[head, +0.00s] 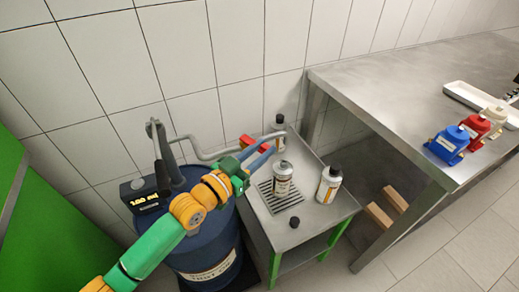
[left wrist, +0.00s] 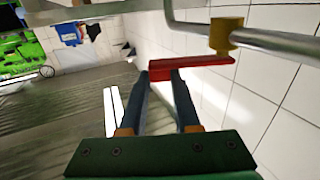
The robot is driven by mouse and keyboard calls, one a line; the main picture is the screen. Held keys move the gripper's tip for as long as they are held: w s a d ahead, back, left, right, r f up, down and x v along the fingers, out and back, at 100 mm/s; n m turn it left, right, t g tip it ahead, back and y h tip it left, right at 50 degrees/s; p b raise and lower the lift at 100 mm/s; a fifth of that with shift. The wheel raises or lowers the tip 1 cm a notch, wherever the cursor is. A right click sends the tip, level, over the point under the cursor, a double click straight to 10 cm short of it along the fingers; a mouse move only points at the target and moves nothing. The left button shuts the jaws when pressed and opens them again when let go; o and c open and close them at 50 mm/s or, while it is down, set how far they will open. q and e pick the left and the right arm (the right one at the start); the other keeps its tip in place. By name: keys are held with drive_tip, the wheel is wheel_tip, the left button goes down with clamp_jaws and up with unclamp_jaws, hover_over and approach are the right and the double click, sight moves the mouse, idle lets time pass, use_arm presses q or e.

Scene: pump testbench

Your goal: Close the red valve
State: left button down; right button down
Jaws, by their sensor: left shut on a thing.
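The red valve has a flat red lever, seen in the head view (head: 249,142) beside the grey pipe and in the left wrist view (left wrist: 208,67). In the wrist view its yellow body (left wrist: 225,38) sits on the pipe, and the lever's other end lies at my fingertips. My left gripper, in the head view (head: 269,154) and the wrist view (left wrist: 161,74), is shut on that end of the lever. Its blue fingers partly cover the lever in the head view. My right gripper is not in view.
The pipe (head: 205,154) runs from a pump on a blue drum (head: 205,258) over a small metal table (head: 335,212). An uncapped bottle (head: 283,183) stands on the grate (head: 272,203), near other bottles and a black cap (head: 295,222). A larger bench (head: 400,85) stands right.

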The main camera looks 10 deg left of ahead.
use_arm(q)
drive_tip(key=shift+r, duration=0.1)
idle(0.4)
drive_tip(key=c, duration=0.6)
unclamp_jaws()
